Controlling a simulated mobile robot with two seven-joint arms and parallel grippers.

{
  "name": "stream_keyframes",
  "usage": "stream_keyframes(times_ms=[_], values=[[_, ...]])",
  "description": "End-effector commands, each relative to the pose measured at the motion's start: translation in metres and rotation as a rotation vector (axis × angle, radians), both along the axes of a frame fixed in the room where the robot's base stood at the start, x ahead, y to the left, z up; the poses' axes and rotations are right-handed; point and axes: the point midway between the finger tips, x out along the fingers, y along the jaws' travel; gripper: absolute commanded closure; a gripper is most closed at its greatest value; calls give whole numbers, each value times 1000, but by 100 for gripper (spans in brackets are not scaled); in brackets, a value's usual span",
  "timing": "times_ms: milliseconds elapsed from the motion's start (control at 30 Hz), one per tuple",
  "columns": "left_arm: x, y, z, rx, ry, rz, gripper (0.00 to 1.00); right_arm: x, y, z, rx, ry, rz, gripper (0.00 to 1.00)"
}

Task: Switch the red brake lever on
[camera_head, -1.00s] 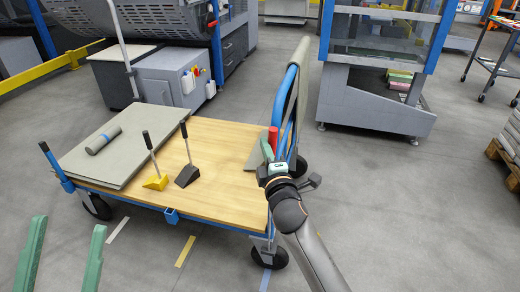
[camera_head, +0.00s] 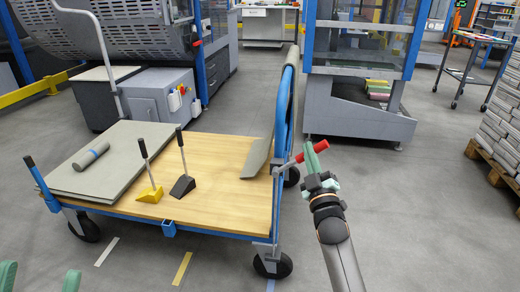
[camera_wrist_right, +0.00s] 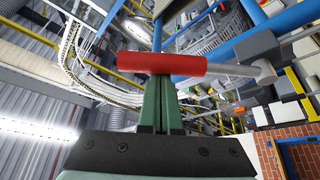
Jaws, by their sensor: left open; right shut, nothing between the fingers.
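The red brake lever handle (camera_head: 318,152) sticks out to the right from a grey rod at the cart's right end, tilted slightly upward. In the right wrist view the red handle (camera_wrist_right: 150,63) lies across the picture, with its grey rod to the right. My right gripper (camera_head: 309,150) is shut and empty at the handle. Its green fingers (camera_wrist_right: 162,100) end against or just behind the handle; the tips are hidden and contact is unclear. My left gripper (camera_head: 40,272) is open and empty at the bottom left, well away from the lever, with only its fingers showing.
The flat cart (camera_head: 235,160) has a blue frame and wooden deck. It carries grey stacks (camera_head: 120,165), a roll (camera_head: 91,156), a yellow wedge (camera_head: 149,193) and a black wedge (camera_head: 182,186). A pallet of newspapers (camera_head: 500,125) stands at right. Floor right of the cart is open.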

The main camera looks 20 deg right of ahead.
Motion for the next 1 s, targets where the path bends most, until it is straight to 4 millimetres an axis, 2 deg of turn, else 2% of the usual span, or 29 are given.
stream_keyframes(times_ms=[133, 300, 600, 1000], values=[[0, -2, -10, 15, -1, -2, 36, -4, -19, -15, 65, -41, -2, 100], [0, -3, -13, 20, -1, 0, 36, -9, -29, -27, 64, -38, -1, 100], [0, -3, -13, 13, 0, 4, 36, -14, -36, -44, 62, -39, 0, 100], [1, -2, -14, 10, 0, 6, 36, -16, -39, -54, 63, -32, -3, 100]])
